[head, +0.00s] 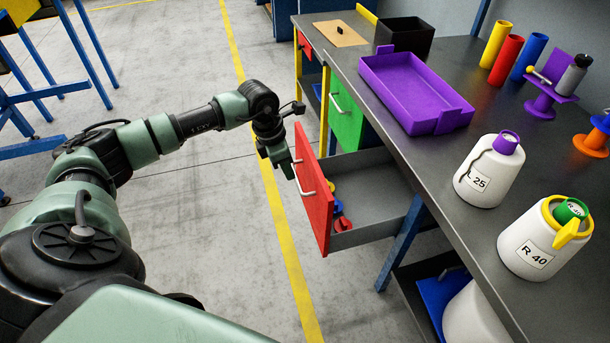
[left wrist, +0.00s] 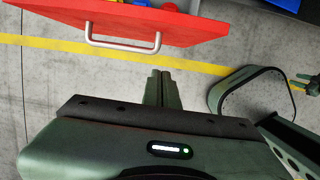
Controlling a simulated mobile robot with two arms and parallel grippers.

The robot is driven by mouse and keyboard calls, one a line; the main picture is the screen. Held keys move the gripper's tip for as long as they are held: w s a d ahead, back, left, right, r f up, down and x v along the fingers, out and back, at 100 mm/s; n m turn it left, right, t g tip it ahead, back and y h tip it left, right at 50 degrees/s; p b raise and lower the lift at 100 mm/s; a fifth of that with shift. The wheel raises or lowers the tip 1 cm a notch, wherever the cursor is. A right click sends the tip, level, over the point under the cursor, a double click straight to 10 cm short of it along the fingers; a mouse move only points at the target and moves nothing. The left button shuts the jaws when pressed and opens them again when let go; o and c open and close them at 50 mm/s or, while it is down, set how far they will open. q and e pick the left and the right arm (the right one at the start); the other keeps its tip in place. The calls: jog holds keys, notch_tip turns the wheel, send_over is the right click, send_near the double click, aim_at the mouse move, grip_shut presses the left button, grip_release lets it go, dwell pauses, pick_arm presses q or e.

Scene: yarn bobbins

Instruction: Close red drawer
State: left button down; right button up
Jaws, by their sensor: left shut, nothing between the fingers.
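The red drawer (head: 314,198) is pulled well out from under the dark workbench, with its grey tray showing and several small coloured pieces inside. Its silver handle (head: 301,178) is on the red front. In the left wrist view the red front (left wrist: 130,24) and handle (left wrist: 122,43) lie at the top. My left gripper (head: 289,172) is beside the red front, close to the handle. Its fingers (left wrist: 163,78) are shut and empty, apart from the handle in the left wrist view.
A green drawer (head: 346,113) is farther along the bench. On the bench top (head: 440,165) stand a purple tray (head: 415,90), a black bin (head: 405,36), two white containers (head: 489,176) and coloured cylinders (head: 507,60). The floor left of the drawer is clear, with a yellow line (head: 270,190).

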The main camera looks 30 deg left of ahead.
pick_arm(q)
jog(key=w+d+f+p, duration=0.1)
jog(key=w+d+f, duration=0.3)
jog(key=f, duration=0.3)
jog(key=shift+w+f, duration=0.3)
jog(key=shift+f, duration=0.1)
